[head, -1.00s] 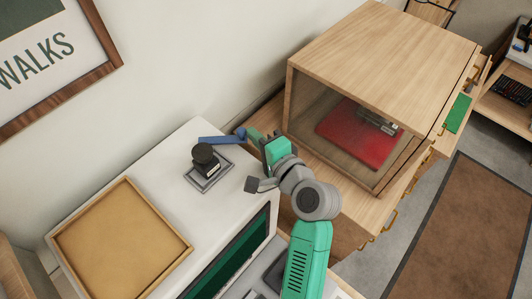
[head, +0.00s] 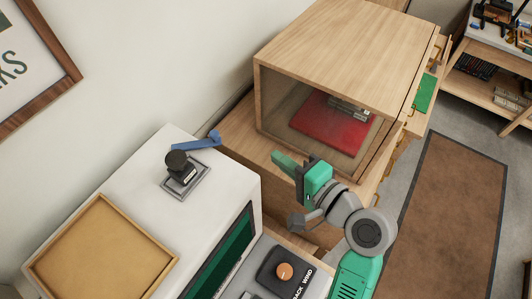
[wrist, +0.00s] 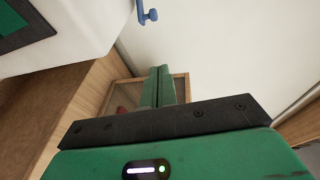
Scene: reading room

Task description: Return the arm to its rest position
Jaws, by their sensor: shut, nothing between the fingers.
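My gripper (head: 282,160) is shut and empty. In the head view it is in front of the wooden cabinet's glass side, to the right of the white machine, with my green and grey arm reaching up from the lower right. In the wrist view my shut green fingers (wrist: 158,88) point toward the white wall, with part of the wooden cabinet (wrist: 182,84) behind them.
A white machine (head: 125,178) holds a wooden tray (head: 40,270), a black stamp-like object (head: 178,162) and a blue handle (head: 200,141). The wooden cabinet (head: 330,35) contains a red item (head: 312,125). A brown rug (head: 455,190) lies right.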

